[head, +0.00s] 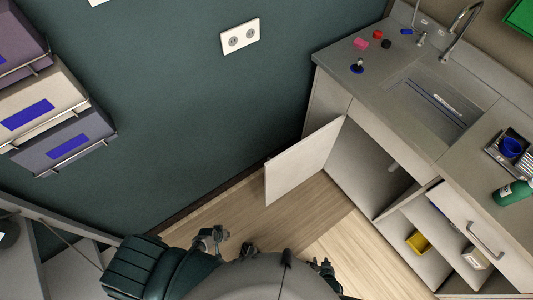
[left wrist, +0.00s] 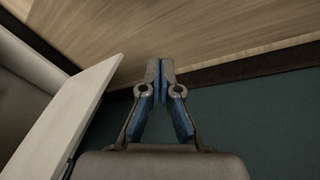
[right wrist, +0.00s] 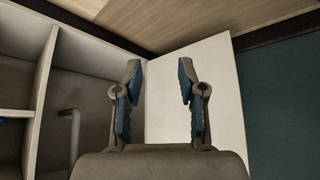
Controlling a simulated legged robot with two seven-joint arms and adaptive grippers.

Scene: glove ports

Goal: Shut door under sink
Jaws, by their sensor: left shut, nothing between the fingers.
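The white door (head: 304,160) under the sink (head: 436,105) stands swung open, leaving the cabinet opening (head: 372,172) exposed. My left gripper (head: 212,238) is low in the head view, left of the door and apart from it. In the left wrist view its fingers (left wrist: 160,75) are shut and empty, with the door (left wrist: 68,118) to their left. My right gripper (head: 324,268) is at the bottom of the head view, partly hidden by my body. In the right wrist view its fingers (right wrist: 158,80) are spread and empty, with the door (right wrist: 205,90) behind them.
Wooden floor (head: 240,222) lies clear before the door. A dark green wall (head: 190,110) runs behind it. An open shelf section holding a yellow bin (head: 417,242) is right of the opening. The counter (head: 385,85) carries small items and a green bottle (head: 513,192).

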